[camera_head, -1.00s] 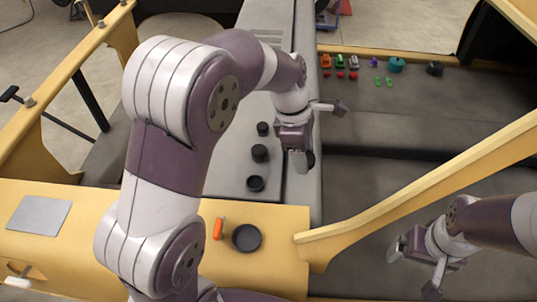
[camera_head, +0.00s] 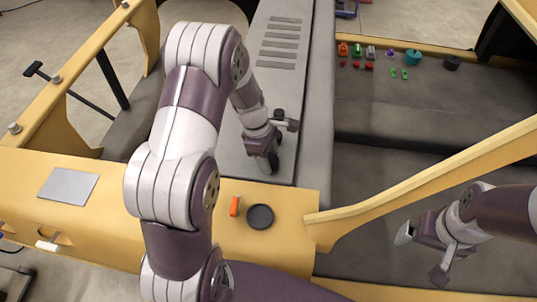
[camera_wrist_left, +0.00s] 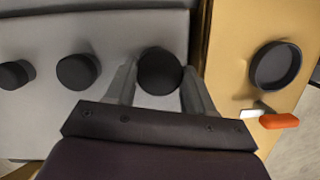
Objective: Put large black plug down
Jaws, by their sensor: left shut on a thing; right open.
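A round black plug (camera_wrist_left: 160,72) sits between the two fingers of my left gripper (camera_wrist_left: 159,85) in the left wrist view, at the end of the grey panel nearest the yellow beam. I cannot tell whether it touches the panel. My left gripper also shows in the head view (camera_head: 278,144), low over the grey panel (camera_head: 262,82), where it hides most of the plugs. Two more black plugs, a middle one (camera_wrist_left: 77,71) and a far one (camera_wrist_left: 14,74), stand in a row to the left in the wrist view. My right gripper (camera_head: 421,256) is open and empty at the lower right.
Several small coloured parts and a teal piece (camera_head: 413,57) lie at the far right. A yellow bar (camera_head: 420,180) slants across the right.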

